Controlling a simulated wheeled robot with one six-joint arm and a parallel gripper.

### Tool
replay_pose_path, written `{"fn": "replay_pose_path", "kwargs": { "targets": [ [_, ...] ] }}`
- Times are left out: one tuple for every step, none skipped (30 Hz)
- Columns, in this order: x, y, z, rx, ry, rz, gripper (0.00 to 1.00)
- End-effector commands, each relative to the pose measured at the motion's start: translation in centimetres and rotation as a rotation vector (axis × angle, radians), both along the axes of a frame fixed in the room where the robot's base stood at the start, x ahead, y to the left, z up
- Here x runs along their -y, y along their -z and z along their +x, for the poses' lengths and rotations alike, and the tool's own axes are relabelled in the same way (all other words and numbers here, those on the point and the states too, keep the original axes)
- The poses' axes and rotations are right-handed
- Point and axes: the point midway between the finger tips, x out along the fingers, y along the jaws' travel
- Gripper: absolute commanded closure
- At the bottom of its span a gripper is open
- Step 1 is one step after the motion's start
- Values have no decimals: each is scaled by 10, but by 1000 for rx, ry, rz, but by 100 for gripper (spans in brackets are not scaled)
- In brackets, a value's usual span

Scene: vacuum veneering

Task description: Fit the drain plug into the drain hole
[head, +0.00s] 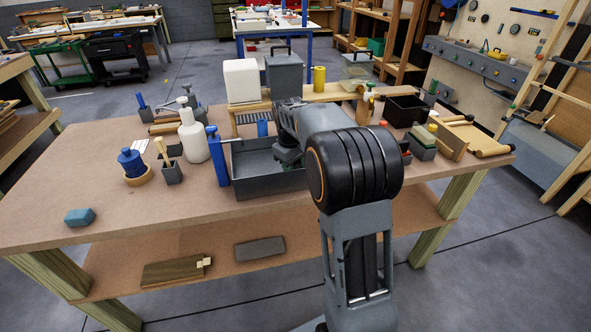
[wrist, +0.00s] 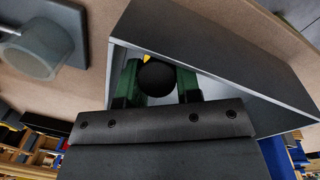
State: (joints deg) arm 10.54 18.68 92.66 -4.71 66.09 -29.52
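A dark grey open tub (head: 270,185) stands on the workbench, partly hidden behind my arm. In the wrist view its grey wall (wrist: 215,45) runs along the upper right. My gripper (wrist: 161,82) has green fingers on either side of a round black knob, which I take to be the drain plug (wrist: 157,76). The knob fills the gap and seems to touch both fingers. The gripper is over or inside the tub; its height above the floor cannot be told. The drain hole is not visible. In the head view the fingers are mostly hidden by my arm.
A dark bin (head: 405,110) is at right. The bench's front left is mostly clear.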

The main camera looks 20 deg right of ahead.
Motion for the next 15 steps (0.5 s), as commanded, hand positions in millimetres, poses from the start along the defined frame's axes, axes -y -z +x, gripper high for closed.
{"fn": "replay_pose_path", "kwargs": {
  "targets": [
    [0,0,0,0,0,1,76],
    [0,0,0,0,0,1,79],
    [0,0,0,0,0,1,82],
    [0,0,0,0,0,1,85],
    [-1,0,0,0,-1,1,88],
    [-1,0,0,0,-1,1,92],
    [-1,0,0,0,-1,1,93],
    [-1,0,0,0,-1,1,96],
    [-1,0,0,0,-1,1,96],
    [-1,0,0,0,-1,1,96],
    [-1,0,0,0,-1,1,96],
    [-1,0,0,0,-1,1,96],
    [-1,-1,0,0,-1,1,96],
    [-1,-1,0,0,-1,1,96],
    [-1,-2,0,0,-1,1,96]
  ]
}}
